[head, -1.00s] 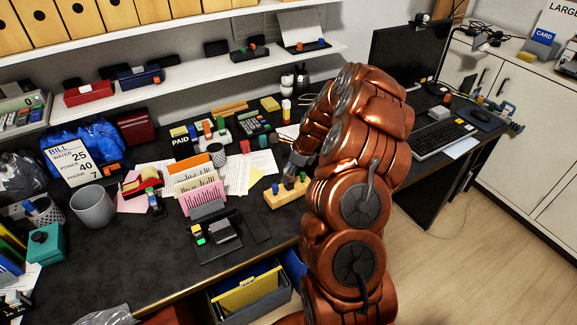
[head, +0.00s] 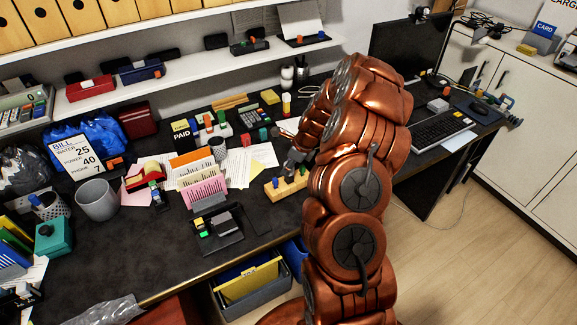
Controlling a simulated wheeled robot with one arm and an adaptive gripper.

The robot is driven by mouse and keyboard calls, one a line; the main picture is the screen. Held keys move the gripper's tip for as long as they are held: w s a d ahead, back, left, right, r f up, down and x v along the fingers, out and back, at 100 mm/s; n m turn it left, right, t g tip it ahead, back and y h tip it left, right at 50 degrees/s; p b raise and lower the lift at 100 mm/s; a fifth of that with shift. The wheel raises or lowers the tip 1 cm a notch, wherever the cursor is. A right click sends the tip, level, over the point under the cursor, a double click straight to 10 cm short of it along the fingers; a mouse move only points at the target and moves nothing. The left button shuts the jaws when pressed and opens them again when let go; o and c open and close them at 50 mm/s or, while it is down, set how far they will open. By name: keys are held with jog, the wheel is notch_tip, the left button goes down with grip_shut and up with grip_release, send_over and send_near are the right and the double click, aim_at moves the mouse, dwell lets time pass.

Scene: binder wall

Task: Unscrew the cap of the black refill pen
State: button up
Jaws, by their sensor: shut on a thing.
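A light wooden pen block (head: 285,190) stands on the dark desk, left of my arm. Short pens stand upright in it, with a blue one (head: 275,184) near its left end. My gripper (head: 291,170) is small in the head view and sits low over the middle of the block. It is shut on a dark upright piece (head: 289,179), which looks like the black refill pen. The line between its cap and barrel is too small to make out. My arm partly hides the block's right side.
A letter sorter with papers (head: 200,180) and a black tray of small blocks (head: 218,230) stand left of the block. The keyboard (head: 442,134) and monitor are at right.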

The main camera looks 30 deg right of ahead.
jog(key=shift+w+f+n+b, duration=0.1)
jog(key=shift+f+n+b, duration=0.3)
jog(key=shift+b, duration=0.5)
grip_shut()
jog(key=shift+d+r+n+b, duration=0.1)
jog(key=shift+n+b, duration=0.4)
jog(key=shift+n+g+y+b, duration=0.4)
jog(key=shift+n+b, duration=0.35)
jog(key=shift+n, duration=0.05)
jog(key=shift+r+n, duration=0.3)
jog(key=shift+f+b, duration=0.1)
jog(key=shift+b, duration=0.2)
jog(key=shift+f+n+g+b, duration=0.15)
jog(key=shift+n+g+b, duration=0.15)
jog(key=shift+n+b, duration=0.1)
jog(key=shift+n+g+y+b, duration=0.3)
jog(key=shift+n+b, duration=0.6)
jog(key=shift+r+n+g+b, duration=0.2)
jog(key=shift+n+g+b, duration=0.15)
jog(key=shift+n, duration=0.45)
